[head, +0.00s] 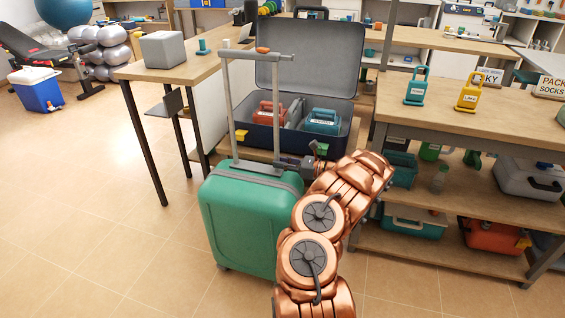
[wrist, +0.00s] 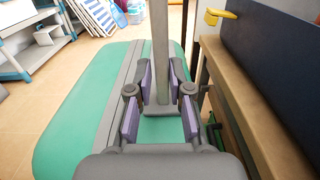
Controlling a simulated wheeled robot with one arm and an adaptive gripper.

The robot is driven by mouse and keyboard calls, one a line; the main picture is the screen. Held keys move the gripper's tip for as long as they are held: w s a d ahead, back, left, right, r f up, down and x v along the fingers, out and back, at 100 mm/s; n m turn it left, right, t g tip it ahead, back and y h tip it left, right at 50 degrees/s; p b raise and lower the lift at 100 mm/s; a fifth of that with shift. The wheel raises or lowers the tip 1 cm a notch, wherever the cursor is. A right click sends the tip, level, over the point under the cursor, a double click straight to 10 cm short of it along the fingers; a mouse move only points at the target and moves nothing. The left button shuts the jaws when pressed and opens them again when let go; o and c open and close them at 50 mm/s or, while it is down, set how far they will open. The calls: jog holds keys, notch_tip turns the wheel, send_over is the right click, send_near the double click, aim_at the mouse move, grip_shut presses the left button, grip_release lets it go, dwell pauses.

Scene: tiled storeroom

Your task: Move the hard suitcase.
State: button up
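The hard suitcase (head: 245,215) is green and stands upright on the tiled floor, left of my arm. Its tall grey pull handle (head: 230,110) is extended, with an orange button on top. In the wrist view the green shell (wrist: 75,110) fills the left and middle. My gripper (head: 283,163) is low by the handle's right post, just above the suitcase top. In the wrist view my gripper (wrist: 161,85) has its purple-padded fingers spread on either side of a grey post (wrist: 160,45). The pads look apart from the post, though contact is hard to judge.
An open dark blue case (head: 262,136) with a red and a teal box sits on a low wooden surface behind the suitcase. A shelf table (head: 470,125) stands to the right, a wooden table (head: 185,72) to the left. Floor is clear at the left front.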

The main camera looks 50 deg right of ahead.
jog(key=o, duration=0.4)
jog(key=shift+r, duration=0.1)
jog(key=v, duration=1.2)
dwell(0.4)
